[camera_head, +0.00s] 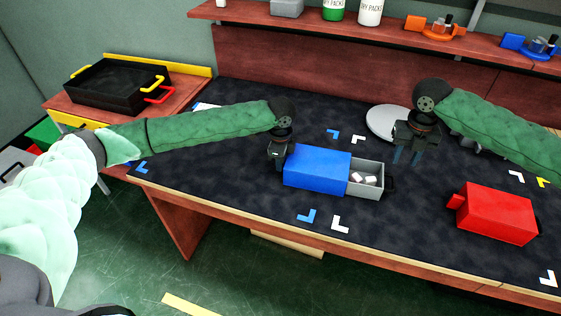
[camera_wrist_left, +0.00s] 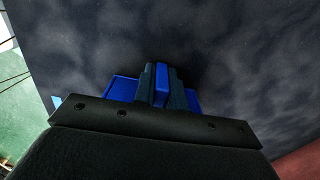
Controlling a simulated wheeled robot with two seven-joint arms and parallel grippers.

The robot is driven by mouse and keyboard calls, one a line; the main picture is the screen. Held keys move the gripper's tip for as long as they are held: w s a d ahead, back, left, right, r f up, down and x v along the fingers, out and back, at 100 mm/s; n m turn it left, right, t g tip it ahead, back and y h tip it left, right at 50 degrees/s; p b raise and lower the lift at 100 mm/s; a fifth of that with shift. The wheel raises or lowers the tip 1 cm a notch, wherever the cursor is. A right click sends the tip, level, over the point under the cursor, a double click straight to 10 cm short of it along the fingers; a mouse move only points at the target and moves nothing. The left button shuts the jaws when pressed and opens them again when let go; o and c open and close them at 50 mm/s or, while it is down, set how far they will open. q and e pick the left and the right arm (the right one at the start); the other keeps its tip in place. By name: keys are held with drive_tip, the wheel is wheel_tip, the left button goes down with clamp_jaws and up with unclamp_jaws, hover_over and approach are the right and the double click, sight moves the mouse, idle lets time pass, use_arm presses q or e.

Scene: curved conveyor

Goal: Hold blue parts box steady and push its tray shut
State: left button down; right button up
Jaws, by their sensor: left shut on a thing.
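The blue parts box (camera_head: 317,168) sits on the dark mat near the middle of the table. Its grey tray (camera_head: 361,190) sticks out of the right end, holding a few small white pieces (camera_head: 370,180). A dark handle (camera_head: 391,184) is on the tray's outer end. My left gripper (camera_head: 279,167) is at the box's left end, shut on a narrow blue part of it, which shows between the fingers in the left wrist view (camera_wrist_left: 161,84). My right gripper (camera_head: 408,157) is above and to the right of the tray, empty, its fingers apart and pointing down.
A red box (camera_head: 497,213) stands on the mat at the right. A round grey plate (camera_head: 388,123) lies behind my right gripper. Blue and white corner marks lie around the mat. A black crate (camera_head: 118,84) stands on the left side table. A shelf (camera_head: 400,34) runs along the back.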

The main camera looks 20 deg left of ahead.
drive_tip(key=shift+c, duration=0.5)
clamp_jaws()
drive_tip(key=w+d+f+m+g+y, duration=0.1)
drive_tip(key=w+d+f+g+y, duration=0.15)
drive_tip(key=d, duration=0.35)
drive_tip(key=w+d+f+m+g+y, duration=0.1)
drive_tip(key=w+d+g+y, duration=0.25)
drive_tip(key=d, duration=0.25)
drive_tip(key=shift+t, duration=0.4)
drive_tip(key=x, duration=0.9)
drive_tip(key=shift+s+a, duration=0.1)
drive_tip(key=shift+s, duration=0.35)
drive_tip(key=a, duration=0.3)
drive_tip(key=shift+s, duration=0.15)
drive_tip(key=shift+a, duration=0.65)
